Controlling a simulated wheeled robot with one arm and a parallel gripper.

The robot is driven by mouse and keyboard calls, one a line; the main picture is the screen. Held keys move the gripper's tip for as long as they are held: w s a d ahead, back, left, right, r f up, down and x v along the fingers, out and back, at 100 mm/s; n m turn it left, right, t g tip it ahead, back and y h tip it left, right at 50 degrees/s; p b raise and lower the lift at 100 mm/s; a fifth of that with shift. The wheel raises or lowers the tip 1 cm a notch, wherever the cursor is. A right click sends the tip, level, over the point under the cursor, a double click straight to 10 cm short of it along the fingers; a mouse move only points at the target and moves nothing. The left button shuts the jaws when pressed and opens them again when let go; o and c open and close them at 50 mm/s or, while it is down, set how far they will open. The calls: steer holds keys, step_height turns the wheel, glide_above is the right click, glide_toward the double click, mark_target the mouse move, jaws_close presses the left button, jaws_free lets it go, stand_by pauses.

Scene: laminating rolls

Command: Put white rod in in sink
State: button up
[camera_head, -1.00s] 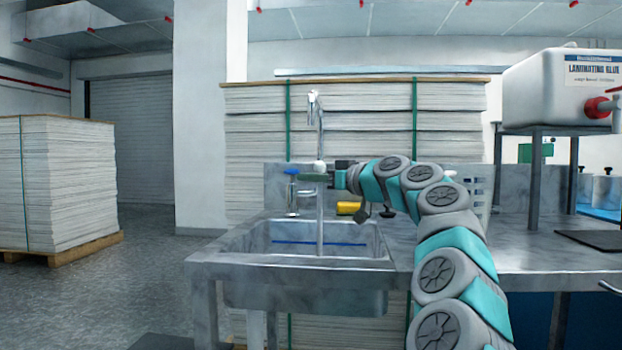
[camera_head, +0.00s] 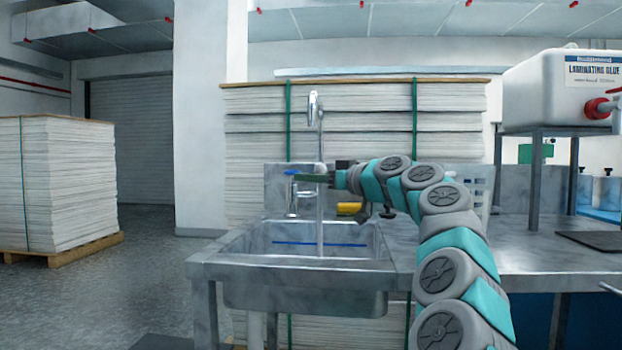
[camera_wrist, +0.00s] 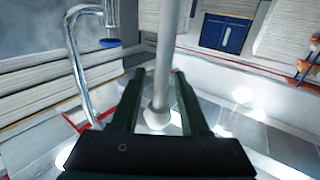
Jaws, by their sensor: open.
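The white rod (camera_head: 320,225) stands upright with its lower part inside the metal sink (camera_head: 270,262) in the head view, in front of the blue line on the basin's back wall. Its rounded upper end is by my gripper (camera_head: 312,178). In the wrist view the rod (camera_wrist: 165,62) passes between the two dark green fingers of my gripper (camera_wrist: 160,88), with its pale knob (camera_wrist: 157,117) close to the palm. The fingers are open, with gaps beside the rod. Whether the rod's lower tip touches the basin floor is hard to tell.
A tall chrome faucet (camera_head: 314,104) rises behind the sink, close to my gripper. A yellow item (camera_head: 348,208) lies on the back ledge. A metal counter (camera_head: 540,255) extends right, under a glue tank (camera_head: 555,85) on a stand. Paper stacks stand behind and at left.

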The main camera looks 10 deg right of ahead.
steer(key=b+v, duration=0.1)
steer(key=v, duration=1.1)
steer(key=shift+d, duration=0.1)
